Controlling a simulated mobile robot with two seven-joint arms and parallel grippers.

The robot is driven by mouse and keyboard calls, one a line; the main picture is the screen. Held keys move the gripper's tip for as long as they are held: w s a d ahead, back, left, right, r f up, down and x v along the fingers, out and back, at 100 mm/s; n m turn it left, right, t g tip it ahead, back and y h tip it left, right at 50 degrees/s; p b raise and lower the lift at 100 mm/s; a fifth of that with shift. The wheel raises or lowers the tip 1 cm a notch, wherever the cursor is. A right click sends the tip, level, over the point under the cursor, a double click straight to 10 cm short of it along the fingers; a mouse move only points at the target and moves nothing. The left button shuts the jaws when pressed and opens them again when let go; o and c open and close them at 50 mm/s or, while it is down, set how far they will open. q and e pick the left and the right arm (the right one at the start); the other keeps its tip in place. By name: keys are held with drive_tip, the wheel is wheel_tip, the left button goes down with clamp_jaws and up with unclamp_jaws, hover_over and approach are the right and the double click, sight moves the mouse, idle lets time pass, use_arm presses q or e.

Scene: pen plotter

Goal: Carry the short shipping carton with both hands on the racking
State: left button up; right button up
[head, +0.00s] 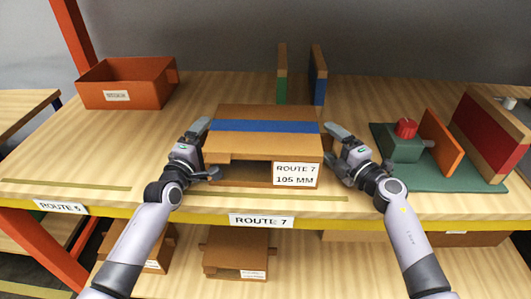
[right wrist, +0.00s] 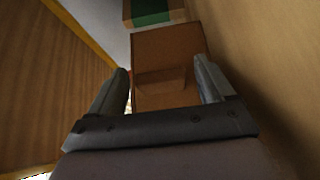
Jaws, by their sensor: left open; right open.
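The short shipping carton (head: 262,146) is brown with a blue band across its top and a white "ROUTE 7 105 MM" label on its front. It sits on the wooden racking shelf (head: 130,140), in the middle. My left gripper (head: 208,150) is open at its left side, one finger overlapping the front left corner in view. My right gripper (head: 330,145) is open at its right side. In the right wrist view a brown carton face (right wrist: 165,75) shows between the spread fingers of the right gripper (right wrist: 163,75). Contact cannot be told.
An orange bin (head: 125,83) stands at the back left. Two upright dividers, green (head: 282,75) and blue (head: 318,75), stand behind the carton. A green base with a red knob (head: 405,128) and orange panel is close to my right gripper. More cartons (head: 238,253) sit below.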

use_arm(q)
drive_tip(key=v, duration=1.1)
drive_tip(key=shift+s+a, duration=0.15)
drive_tip(key=shift+s, duration=0.3)
use_arm(e)
drive_tip(key=shift+s, duration=0.1)
drive_tip(key=v, duration=1.2)
